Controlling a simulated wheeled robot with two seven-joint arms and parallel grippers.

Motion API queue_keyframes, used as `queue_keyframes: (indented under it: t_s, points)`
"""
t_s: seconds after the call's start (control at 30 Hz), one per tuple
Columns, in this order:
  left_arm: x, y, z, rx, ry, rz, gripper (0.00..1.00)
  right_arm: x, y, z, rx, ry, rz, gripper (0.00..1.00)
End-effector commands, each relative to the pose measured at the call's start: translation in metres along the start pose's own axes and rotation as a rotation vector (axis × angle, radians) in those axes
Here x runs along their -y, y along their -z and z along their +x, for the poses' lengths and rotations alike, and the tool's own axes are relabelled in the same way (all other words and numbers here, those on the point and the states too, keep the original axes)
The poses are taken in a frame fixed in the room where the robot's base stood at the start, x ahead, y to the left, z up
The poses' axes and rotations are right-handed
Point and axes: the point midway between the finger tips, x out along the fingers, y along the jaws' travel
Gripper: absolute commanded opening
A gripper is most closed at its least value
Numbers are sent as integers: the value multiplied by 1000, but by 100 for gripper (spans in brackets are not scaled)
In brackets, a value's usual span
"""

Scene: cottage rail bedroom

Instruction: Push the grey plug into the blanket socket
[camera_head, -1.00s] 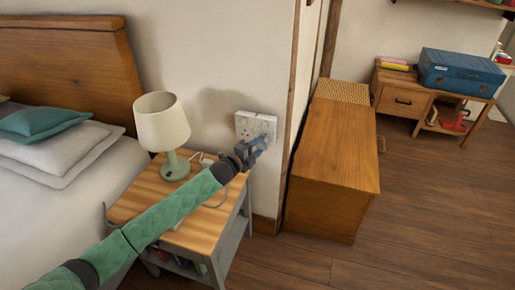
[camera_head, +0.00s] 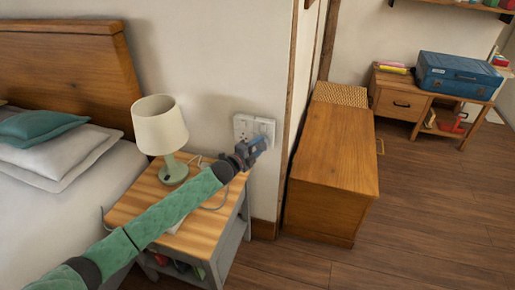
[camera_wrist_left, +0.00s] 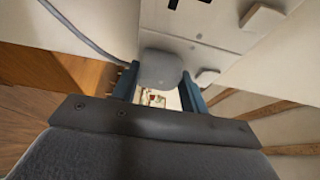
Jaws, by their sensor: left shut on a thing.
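My left gripper (camera_head: 258,146) is shut on the grey plug (camera_wrist_left: 163,68), which sits between its blue fingers in the left wrist view. A grey cord (camera_wrist_left: 78,28) trails away from the plug to the upper left. The white wall socket (camera_head: 243,127) is right behind the gripper in the head view. Its plate also shows in the left wrist view (camera_wrist_left: 222,28), with dark slots at the top edge and two pale switches. The plug lies over the plate; its pins are hidden, and I cannot tell whether they are in the slots. My right gripper is not in view.
A bedside table (camera_head: 148,203) stands under my left arm, with a lamp (camera_head: 160,126) on it near the wall. The bed (camera_head: 50,210) is at the left. A wooden chest (camera_head: 335,150) stands right of the wall corner. Open floor (camera_head: 430,220) lies at the right.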

Motion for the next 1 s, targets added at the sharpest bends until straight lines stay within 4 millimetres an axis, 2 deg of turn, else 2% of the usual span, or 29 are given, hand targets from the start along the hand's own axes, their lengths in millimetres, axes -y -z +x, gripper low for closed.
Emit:
queue_keyframes:
  t_s: [0.17,0.2,0.3,0.33,0.67,0.83,1.0]
  points:
    - [1,-2,4,0,1,1,27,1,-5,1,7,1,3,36]
    - [1,-2,4,0,1,0,48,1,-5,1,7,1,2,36]
    - [1,-2,4,0,1,0,67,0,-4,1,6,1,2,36]
    - [1,-2,4,0,1,0,69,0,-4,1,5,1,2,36]
    - [0,-2,2,0,0,0,69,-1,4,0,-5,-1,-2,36]
    - [-2,-2,-18,0,0,-2,69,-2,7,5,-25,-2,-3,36]
    - [-2,-2,-46,0,-1,0,69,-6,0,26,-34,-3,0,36]
